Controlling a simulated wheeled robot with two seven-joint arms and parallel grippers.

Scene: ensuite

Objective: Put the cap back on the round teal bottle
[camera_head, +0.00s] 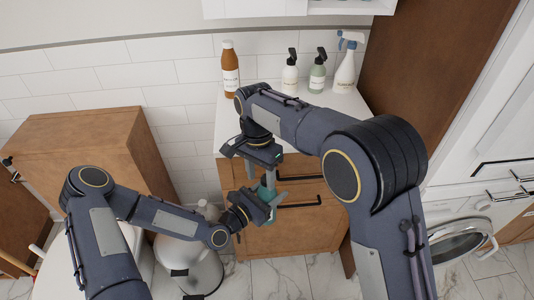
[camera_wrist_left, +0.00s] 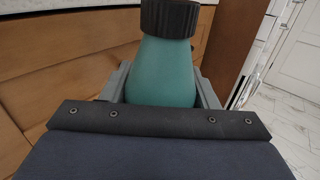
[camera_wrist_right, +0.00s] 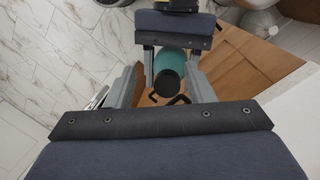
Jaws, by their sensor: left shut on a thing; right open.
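The round teal bottle (camera_wrist_left: 160,75) is held upright in my left gripper (camera_wrist_left: 162,92), whose fingers are on both sides of it. A ribbed black cap (camera_wrist_left: 169,18) is on the bottle's top; its upper edge is cut off, and I cannot tell whether it is screwed tight. In the head view the teal bottle (camera_head: 269,182) shows between my left gripper (camera_head: 271,200) and my right gripper (camera_head: 265,172). My right gripper is open, pointing down above the bottle. In the right wrist view the black cap (camera_wrist_right: 168,83) lies between its spread fingers, apart from them.
A counter (camera_head: 228,135) behind carries a brown bottle (camera_head: 230,70) and several pump and spray bottles (camera_head: 290,75). Wooden drawers (camera_head: 300,232) with dark handles stand close behind the grippers. A white bin (camera_head: 190,262) is at lower left. A washing machine (camera_head: 460,240) is at right.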

